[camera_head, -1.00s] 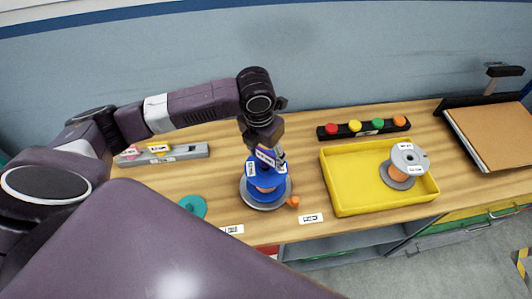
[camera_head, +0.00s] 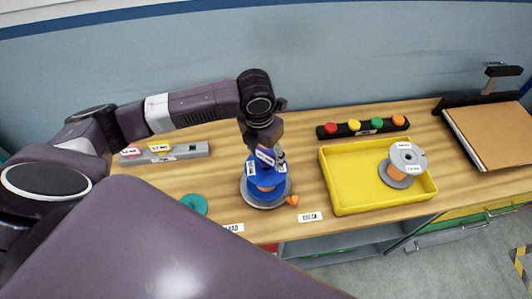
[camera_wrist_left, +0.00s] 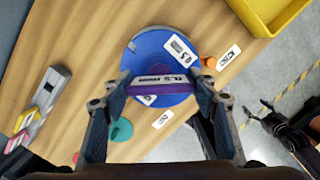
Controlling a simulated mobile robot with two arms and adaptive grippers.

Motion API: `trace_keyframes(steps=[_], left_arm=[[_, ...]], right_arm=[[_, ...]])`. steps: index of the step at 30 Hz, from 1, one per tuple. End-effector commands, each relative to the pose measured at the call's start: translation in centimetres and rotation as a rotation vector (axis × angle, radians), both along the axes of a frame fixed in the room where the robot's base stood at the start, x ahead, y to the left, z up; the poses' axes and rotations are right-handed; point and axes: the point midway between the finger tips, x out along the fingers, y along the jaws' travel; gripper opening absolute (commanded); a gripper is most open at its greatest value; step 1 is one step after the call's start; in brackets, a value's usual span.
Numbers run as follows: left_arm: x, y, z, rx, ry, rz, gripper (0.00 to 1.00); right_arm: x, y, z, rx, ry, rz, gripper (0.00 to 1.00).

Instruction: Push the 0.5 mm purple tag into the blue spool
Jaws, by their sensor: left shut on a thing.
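The blue spool (camera_head: 254,186) stands upright on a grey round base (camera_head: 262,204) on the wooden bench. Its top face shows in the left wrist view (camera_wrist_left: 150,52), with a white label reading 0.5. My left gripper (camera_head: 266,158) points down over the spool, shut on the purple tag (camera_wrist_left: 158,79). The tag has a white printed label and lies across the spool's top in the left wrist view. I cannot tell how deep it sits in the spool. My right gripper (camera_wrist_left: 272,115) shows at the right of the left wrist view, away from the spool; its jaw state is unclear.
A yellow tray (camera_head: 350,180) with a grey and orange spool (camera_head: 406,160) stands right of the blue spool. Behind it is a black rack (camera_head: 340,131) of coloured knobs. A grey rack (camera_head: 185,153) with tags is at left, a teal disc (camera_head: 194,205) in front. An orange piece (camera_head: 292,201) is beside the base.

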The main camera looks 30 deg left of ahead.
Motion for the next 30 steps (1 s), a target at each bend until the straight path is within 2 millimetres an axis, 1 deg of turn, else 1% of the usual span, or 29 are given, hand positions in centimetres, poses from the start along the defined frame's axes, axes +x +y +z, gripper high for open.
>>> trace_keyframes(steps=[11, 21, 30], left_arm=[[-0.01, 0.0, 0.0, 0.0, 0.0, 0.0, 0.35], [0.0, -0.04, 0.11, -0.001, 0.0, 0.0, 0.35], [-0.01, -0.05, -0.03, -0.001, 0.0, 0.0, 0.35]], right_arm=[[0.01, -0.27, 0.02, -0.003, 0.0, 0.0, 0.68], [0.01, -0.28, 0.88, -0.003, 0.0, 0.0, 0.68], [0.02, -0.28, 0.84, -0.003, 0.0, -0.001, 0.68]])
